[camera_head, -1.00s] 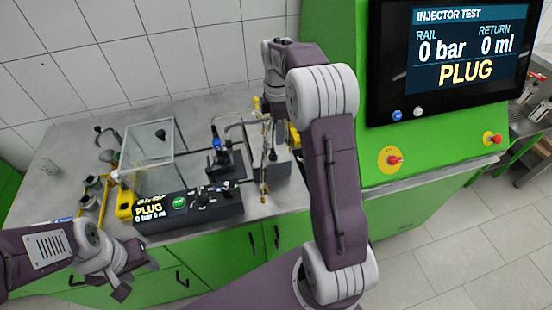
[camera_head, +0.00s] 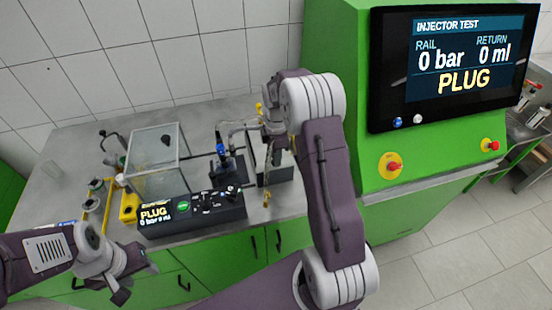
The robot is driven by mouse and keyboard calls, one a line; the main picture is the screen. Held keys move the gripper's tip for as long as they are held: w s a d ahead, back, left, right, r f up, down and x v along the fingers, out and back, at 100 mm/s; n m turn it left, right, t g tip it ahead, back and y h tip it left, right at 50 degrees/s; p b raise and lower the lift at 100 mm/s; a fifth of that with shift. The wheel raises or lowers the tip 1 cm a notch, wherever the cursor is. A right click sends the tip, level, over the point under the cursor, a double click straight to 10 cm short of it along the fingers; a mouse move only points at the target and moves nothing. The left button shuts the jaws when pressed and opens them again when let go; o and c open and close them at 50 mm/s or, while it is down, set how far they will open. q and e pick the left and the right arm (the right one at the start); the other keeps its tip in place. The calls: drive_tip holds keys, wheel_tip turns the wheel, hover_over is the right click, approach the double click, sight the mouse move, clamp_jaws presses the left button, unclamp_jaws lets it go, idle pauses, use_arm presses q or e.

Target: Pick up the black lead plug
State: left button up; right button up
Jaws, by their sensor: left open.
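I cannot make out the black lead plug with certainty; it is too small or hidden behind my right wrist. My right gripper (camera_head: 276,150) points down over the right part of the bench, by a grey box-like tray (camera_head: 275,177). Its fingers are small and blend with the parts behind, so its opening cannot be told. My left gripper (camera_head: 131,278) is open and empty, low at the left, in front of the bench and away from the bench items. A blue-topped injector fixture (camera_head: 222,152) stands left of my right gripper.
A clear box (camera_head: 158,165) stands on the grey bench (camera_head: 62,148) behind a black control box (camera_head: 190,217) reading PLUG. Yellow parts (camera_head: 128,207) and a spool rack stand left. A green cabinet with a monitor (camera_head: 465,65) rises right.

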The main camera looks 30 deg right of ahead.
clamp_jaws()
drive_tip(key=shift+r, duration=0.1)
